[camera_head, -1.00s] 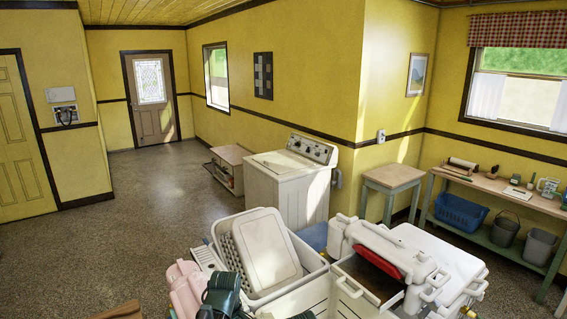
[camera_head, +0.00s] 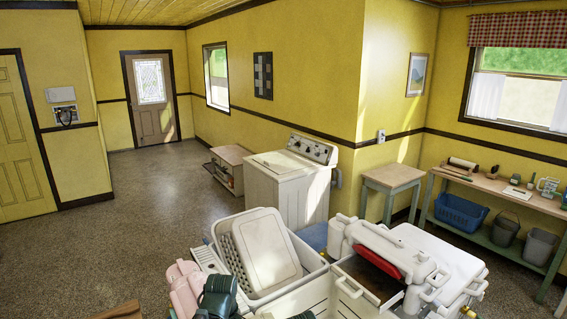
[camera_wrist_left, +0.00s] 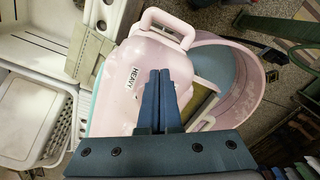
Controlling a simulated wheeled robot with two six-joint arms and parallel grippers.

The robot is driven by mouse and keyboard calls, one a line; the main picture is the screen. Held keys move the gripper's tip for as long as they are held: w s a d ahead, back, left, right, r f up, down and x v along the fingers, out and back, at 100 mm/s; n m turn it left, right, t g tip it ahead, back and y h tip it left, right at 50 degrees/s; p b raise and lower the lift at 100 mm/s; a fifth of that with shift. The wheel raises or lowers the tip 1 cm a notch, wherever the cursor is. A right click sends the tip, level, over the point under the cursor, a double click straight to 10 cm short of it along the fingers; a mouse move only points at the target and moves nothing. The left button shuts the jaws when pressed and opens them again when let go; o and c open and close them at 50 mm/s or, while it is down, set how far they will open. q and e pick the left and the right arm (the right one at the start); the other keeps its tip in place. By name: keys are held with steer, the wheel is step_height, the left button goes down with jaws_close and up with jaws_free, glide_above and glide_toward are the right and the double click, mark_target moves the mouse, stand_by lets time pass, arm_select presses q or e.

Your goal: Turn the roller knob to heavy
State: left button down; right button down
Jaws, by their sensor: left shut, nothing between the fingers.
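A pale pink wringer housing (camera_wrist_left: 118,100) fills the middle of the left wrist view, with a loop handle at its top. A label reading HEAVY (camera_wrist_left: 133,77) is on it, just left of my fingers. My left gripper (camera_wrist_left: 160,73) is shut and empty, its blue fingers over the housing; I cannot tell whether they touch it. The roller knob is not visible and may be hidden behind the fingers. In the head view the pink housing (camera_head: 184,288) is at the bottom, with part of my dark teal left arm beside it. My right gripper is not in view.
A pink tub (camera_wrist_left: 262,82) with a blue-grey inside is right of the housing. Open floor (camera_head: 130,230) lies to the left, and a workbench (camera_head: 505,190) is at the right.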

arm_select(q)
steer(key=shift+s+d, duration=0.15)
steer(key=shift+s, duration=0.1)
step_height(320, 180, up, 6)
steer(key=p, duration=0.6)
steer(key=w+f+b, duration=0.1)
steer(key=f+b, duration=0.1)
steer(key=w+d+f+b, duration=0.1)
steer(key=f+b, duration=0.1)
steer(key=w+f+b, duration=0.1)
steer(key=f+b, duration=0.1)
steer(key=shift+d+f, duration=0.1)
steer(key=shift+d, duration=0.05)
stand_by(0.8)
